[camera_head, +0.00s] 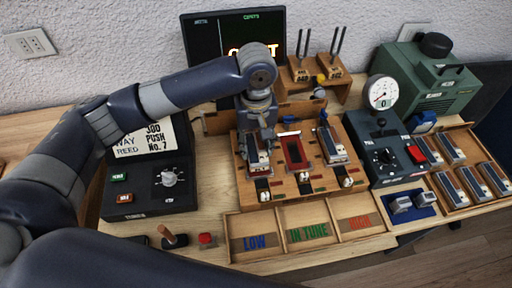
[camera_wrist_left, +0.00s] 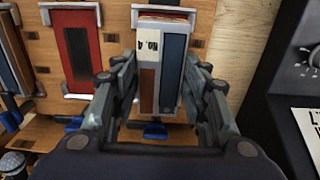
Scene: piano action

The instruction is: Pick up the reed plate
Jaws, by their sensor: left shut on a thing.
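A reed plate (camera_wrist_left: 147,75) marked "No. 4", with brown and blue strips, stands between the fingers of my left gripper (camera_wrist_left: 160,85) in the left wrist view. The fingers are shut on its two long sides. In the head view the reed plate (camera_head: 257,158) shows below my left gripper (camera_head: 257,135), at the left slot of the wooden bench block (camera_head: 300,191). I cannot tell whether it is clear of the slot. My arm and gripper hide its upper part. My right gripper is not in view.
The red middle slot (camera_head: 294,153) is empty; another plate (camera_head: 331,145) sits right of it. In front lies a tray (camera_head: 311,229) with LOW, IN TUNE and HIGH compartments, all empty. A gauge box (camera_head: 386,150) and a crate of several plates (camera_head: 447,187) stand right. A control box (camera_head: 147,196) stands left.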

